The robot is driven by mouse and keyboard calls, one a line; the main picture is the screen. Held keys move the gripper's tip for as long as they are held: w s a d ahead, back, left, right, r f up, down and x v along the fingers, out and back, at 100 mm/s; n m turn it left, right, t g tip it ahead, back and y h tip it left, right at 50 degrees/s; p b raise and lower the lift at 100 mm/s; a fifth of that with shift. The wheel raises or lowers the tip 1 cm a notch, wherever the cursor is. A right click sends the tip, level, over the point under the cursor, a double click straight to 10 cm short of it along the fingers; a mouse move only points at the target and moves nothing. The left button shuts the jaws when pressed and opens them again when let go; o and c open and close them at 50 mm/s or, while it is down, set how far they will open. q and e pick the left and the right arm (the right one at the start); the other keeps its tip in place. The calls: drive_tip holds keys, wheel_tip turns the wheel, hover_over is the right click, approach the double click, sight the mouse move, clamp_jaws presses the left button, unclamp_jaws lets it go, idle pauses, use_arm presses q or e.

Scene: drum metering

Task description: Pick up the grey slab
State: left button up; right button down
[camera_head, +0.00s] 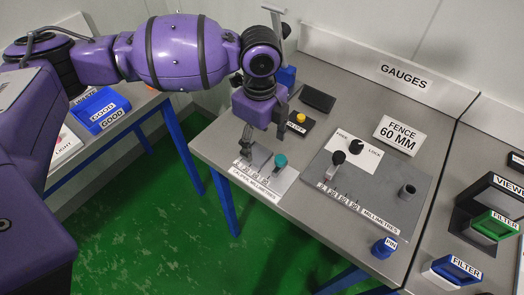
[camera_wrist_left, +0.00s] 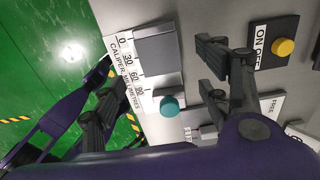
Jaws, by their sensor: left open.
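The grey slab (camera_wrist_left: 156,50) lies flat at the caliper board, beside the printed scale and close to the teal knob (camera_wrist_left: 169,106). In the head view the slab (camera_head: 260,154) shows only in part beneath my left gripper. The caliper board (camera_head: 264,185) is at the near left of the gauges table. My left gripper (camera_head: 263,136) is open and points down over the slab. In the left wrist view its fingers (camera_wrist_left: 155,75) stand apart, one to each side of the slab, with nothing held. Whether they touch the board is unclear. My right gripper is not in view.
An ON/OFF box with a yellow button (camera_head: 301,118) and a dark flat plate (camera_head: 318,98) are behind. The fence gauge board (camera_head: 366,198) with knobs is to the right. A blue PIN block (camera_head: 384,247) sits at the front edge. A blue-based post (camera_head: 286,76) stands behind the gripper.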

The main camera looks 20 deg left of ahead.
sight(260, 155)
use_arm(q)
wheel_tip(260, 155, down, 5)
drive_tip(key=shift+r, duration=0.1)
drive_tip(key=c, duration=1.4)
drive_tip(key=shift+o, duration=0.2)
drive_tip(key=shift+r, duration=0.15)
